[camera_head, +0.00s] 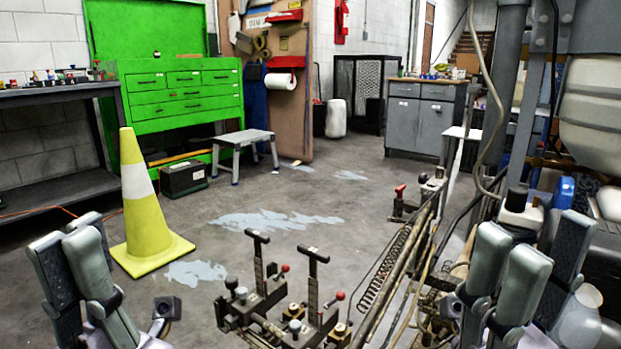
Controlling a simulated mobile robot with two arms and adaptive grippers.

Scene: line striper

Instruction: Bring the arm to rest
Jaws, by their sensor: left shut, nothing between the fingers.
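My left gripper (72,240) is at the lower left, fingers pointing up. It is shut and empty, in front of the yellow cone. My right gripper (545,240) is at the lower right with its grey fingers pointing up. Two black T-handled levers (314,275) of the machine stand between my grippers, apart from both. The lower parts of both grippers are cut off by the picture's bottom edge.
A yellow cone (144,215) with a white band stands just beyond my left gripper. A dark workbench (60,190), green tool chest (180,90), small stool (243,140) and grey cabinet (420,115) stand farther back. The mid-floor is mostly clear.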

